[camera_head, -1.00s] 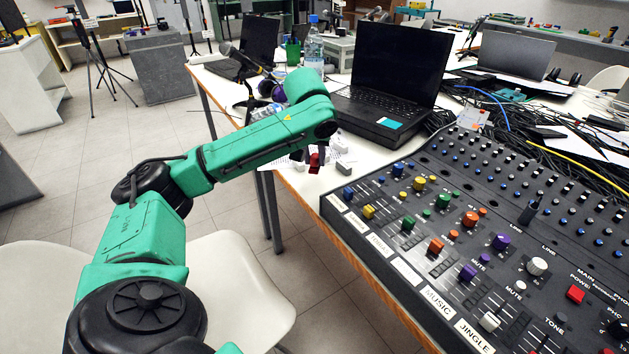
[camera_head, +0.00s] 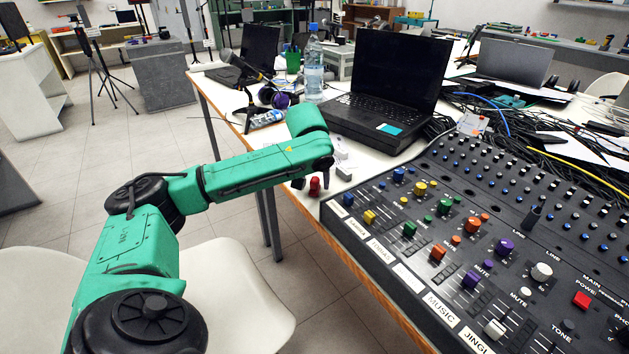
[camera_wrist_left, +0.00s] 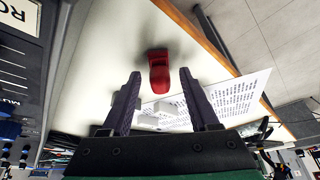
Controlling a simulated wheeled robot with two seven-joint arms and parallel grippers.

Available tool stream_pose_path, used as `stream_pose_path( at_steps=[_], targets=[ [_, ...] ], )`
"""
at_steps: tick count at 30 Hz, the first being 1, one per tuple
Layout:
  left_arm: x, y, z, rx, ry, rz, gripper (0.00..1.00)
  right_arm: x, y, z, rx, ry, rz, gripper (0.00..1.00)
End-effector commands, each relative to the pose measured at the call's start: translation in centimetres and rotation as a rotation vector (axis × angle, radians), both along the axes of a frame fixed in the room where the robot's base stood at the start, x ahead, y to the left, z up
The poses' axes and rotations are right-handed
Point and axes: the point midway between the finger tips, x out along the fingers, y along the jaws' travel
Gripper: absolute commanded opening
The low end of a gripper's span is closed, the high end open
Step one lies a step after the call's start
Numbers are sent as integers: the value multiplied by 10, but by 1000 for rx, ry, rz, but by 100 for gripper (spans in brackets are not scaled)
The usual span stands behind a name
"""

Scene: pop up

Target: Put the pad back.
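My left gripper (camera_head: 312,184) is low over the near table edge, left of the mixer. In the left wrist view its two fingers (camera_wrist_left: 158,98) stand wide apart with nothing gripped. A small red rounded piece (camera_wrist_left: 159,72) is on the white tabletop just beyond the fingertips, roughly centred between them. It also shows in the head view (camera_head: 315,187), beside the dark fingers. I cannot tell which thing is the pad. My right gripper is not in view.
The black mixer (camera_head: 480,220) with coloured knobs is close on the right. Small grey blocks (camera_head: 344,174) and a printed sheet (camera_wrist_left: 235,97) lie nearby. A laptop (camera_head: 392,90), bottle (camera_head: 313,70) and headphones (camera_head: 277,98) are behind. The table edge is close.

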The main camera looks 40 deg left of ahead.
Motion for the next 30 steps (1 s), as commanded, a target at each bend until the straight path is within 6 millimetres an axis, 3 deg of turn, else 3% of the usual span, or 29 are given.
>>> stream_pose_path(
  at_steps=[5, 13, 18, 30],
  targets=[
    [-3, -2, 15, -1, -3, -1, 61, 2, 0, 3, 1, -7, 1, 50],
    [-28, -17, 83, 0, -5, -2, 61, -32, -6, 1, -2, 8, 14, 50],
    [-39, -23, 109, 0, -2, -2, 61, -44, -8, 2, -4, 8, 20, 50],
    [-42, -24, 113, 0, 0, 0, 61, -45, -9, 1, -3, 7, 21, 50]
  ],
)
